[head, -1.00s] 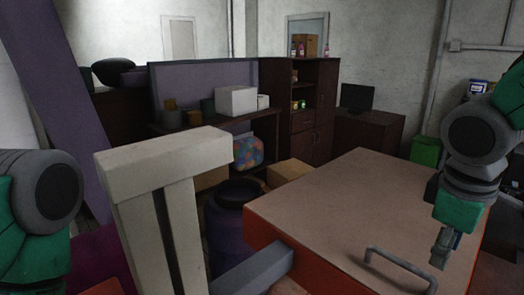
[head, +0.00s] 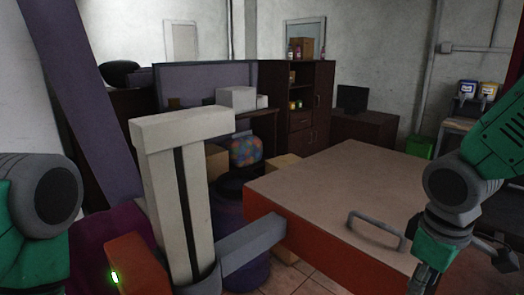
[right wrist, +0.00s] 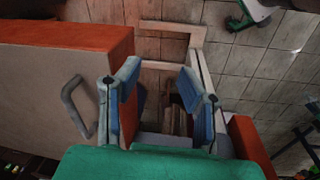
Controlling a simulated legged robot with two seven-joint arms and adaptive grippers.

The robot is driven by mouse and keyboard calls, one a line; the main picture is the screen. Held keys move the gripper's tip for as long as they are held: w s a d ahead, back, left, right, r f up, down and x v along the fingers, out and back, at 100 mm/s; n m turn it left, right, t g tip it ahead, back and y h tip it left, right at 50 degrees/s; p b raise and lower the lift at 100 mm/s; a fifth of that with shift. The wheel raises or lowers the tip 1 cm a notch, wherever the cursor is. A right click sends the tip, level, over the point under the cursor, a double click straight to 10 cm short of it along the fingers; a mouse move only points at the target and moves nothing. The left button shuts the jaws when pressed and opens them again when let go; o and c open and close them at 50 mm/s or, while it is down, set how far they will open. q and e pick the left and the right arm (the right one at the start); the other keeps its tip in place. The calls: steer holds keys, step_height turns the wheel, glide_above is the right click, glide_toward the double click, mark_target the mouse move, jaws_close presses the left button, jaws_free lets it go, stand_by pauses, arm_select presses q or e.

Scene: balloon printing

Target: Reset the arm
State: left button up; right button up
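My right gripper (right wrist: 160,82) is open in the right wrist view, its two blue-padded fingers apart with nothing held between them. In the head view my right arm comes in at the right and hangs over the right part of the orange-sided machine (head: 268,225); its lower end is cut off by the bottom edge. My left arm shows only as a green and grey joint at the left edge of the head view, bent out of frame. My left gripper is not visible in either view.
The machine's grey handle (head: 376,230) faces me. A beige T-shaped post (head: 182,130) stands left of it, beside a red box (head: 140,262) with a green light. A dark drum (head: 240,270) stands behind the post. Tiled floor (right wrist: 245,60) shows below my right gripper.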

steer(key=s+a+f+m+y+b, duration=0.1)
steer(key=s+f+b, duration=0.2)
steer(key=f, duration=0.7)
steer(key=s+a+f+m+b, duration=0.1)
steer(key=s+f+b, duration=0.2)
steer(key=f, duration=0.6)
steer(key=s+a+f+m+y+b, duration=0.1)
steer(key=s+f+b, duration=0.2)
steer(key=f, duration=0.7)
steer(key=s+d+f+m+b, duration=0.1)
steer(key=s+f+b, duration=0.1)
steer(key=s+f, duration=0.3)
steer(key=s+d+f+m+h+b, duration=0.1)
steer(key=s+f+b, duration=0.2)
steer(key=f, duration=0.6)
steer(key=shift+s+f+m, duration=0.3)
steer(key=shift+s, duration=0.9)
steer(key=shift+a, duration=0.1)
steer(key=shift+w, duration=0.1)
